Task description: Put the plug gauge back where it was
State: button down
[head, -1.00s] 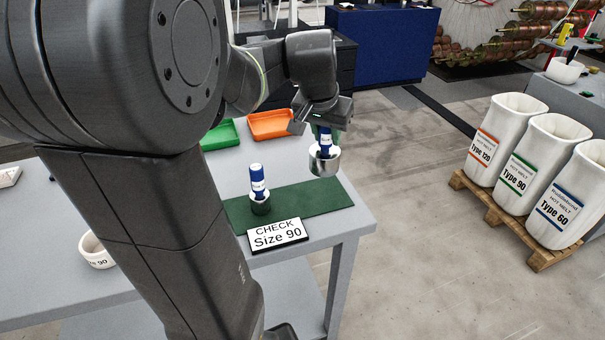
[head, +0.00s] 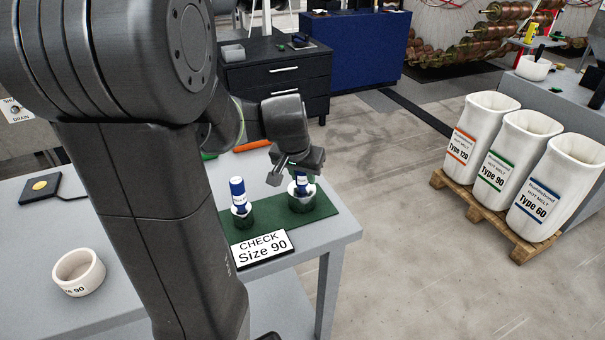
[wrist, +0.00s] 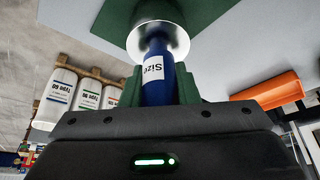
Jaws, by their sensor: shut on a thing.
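My gripper (head: 301,170) is shut on a blue-handled plug gauge (head: 302,184) over the right part of the green mat (head: 265,203). In the wrist view the gauge (wrist: 157,80) has a blue handle with a white "Size" label and a wide metal end, held between green fingers. In the head view its metal end is at a dark green round holder (head: 303,203) on the mat; I cannot tell if it is fully seated. A second blue gauge (head: 238,195) stands upright in another round holder to the left.
A "CHECK Size 90" sign (head: 262,248) stands at the mat's front edge. A white bowl (head: 79,272) is at the table's left. An orange tray (wrist: 268,92) lies behind the mat.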

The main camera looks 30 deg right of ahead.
jog(key=shift+f, duration=0.15)
jog(key=c, duration=1.1)
grip_release()
jog(key=shift+r, duration=0.5)
jog(key=v, duration=1.1)
jog(key=shift+a+r, duration=0.15)
jog(key=shift+a, duration=0.05)
jog(key=shift+s, duration=0.15)
